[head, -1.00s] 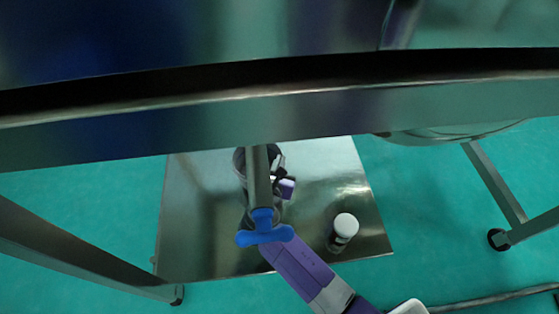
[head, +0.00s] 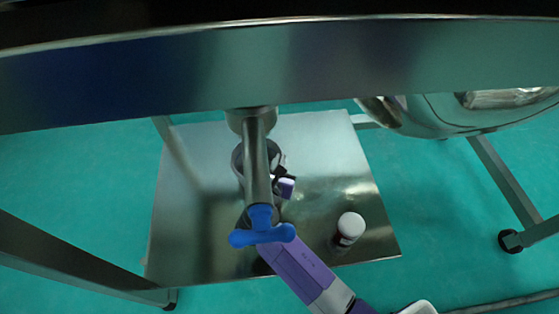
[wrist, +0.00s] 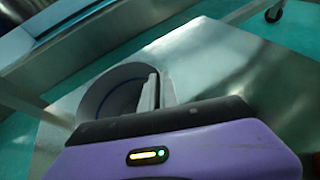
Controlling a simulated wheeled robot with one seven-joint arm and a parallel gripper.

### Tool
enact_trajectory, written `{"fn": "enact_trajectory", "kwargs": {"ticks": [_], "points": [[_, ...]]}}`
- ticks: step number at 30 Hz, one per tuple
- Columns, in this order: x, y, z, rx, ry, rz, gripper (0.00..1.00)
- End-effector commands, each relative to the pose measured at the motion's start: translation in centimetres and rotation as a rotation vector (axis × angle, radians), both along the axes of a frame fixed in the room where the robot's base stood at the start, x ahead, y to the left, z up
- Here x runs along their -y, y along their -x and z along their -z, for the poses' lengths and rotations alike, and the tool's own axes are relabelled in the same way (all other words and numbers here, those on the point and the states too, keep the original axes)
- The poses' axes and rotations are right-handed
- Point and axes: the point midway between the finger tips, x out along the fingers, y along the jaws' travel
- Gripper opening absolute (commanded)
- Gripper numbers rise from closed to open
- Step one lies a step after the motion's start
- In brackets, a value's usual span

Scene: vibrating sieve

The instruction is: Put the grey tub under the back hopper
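The grey tub (head: 238,160) is a round, open vessel, partly hidden behind a metal pipe (head: 259,165) with a blue valve handle (head: 262,232). It appears over the steel plate, but I cannot tell whether it touches it. In the wrist view the tub (wrist: 92,98) is just ahead of my gripper. My gripper (head: 281,180), with a purple body, has its fingers close together on either side of the tub's right wall; the wrist view shows both fingers (wrist: 158,92). I cannot tell which hopper the pipe belongs to.
A white-capped bottle (head: 350,228) stands on the steel plate (head: 320,165), right of my arm. A thick metal beam (head: 400,75) crosses above. Frame legs (head: 505,180) stand at the sides. A rounded metal vessel (head: 450,108) hangs at upper right. The plate's right part is mostly clear.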

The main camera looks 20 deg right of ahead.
Motion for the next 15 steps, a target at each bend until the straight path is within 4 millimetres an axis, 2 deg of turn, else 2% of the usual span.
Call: {"fn": "enact_trajectory", "kwargs": {"ticks": [1,3,11,15], "points": [[0.01,0.0,0.01,-0.001,-0.001,0.0,0.14],[0.0,0.01,0.01,-0.001,-0.001,0.0,0.25],[0.0,0.0,0.01,-0.001,-0.001,0.0,0.25],[-0.28,0.32,-0.64,-0.001,0.0,-0.002,0.25]]}}
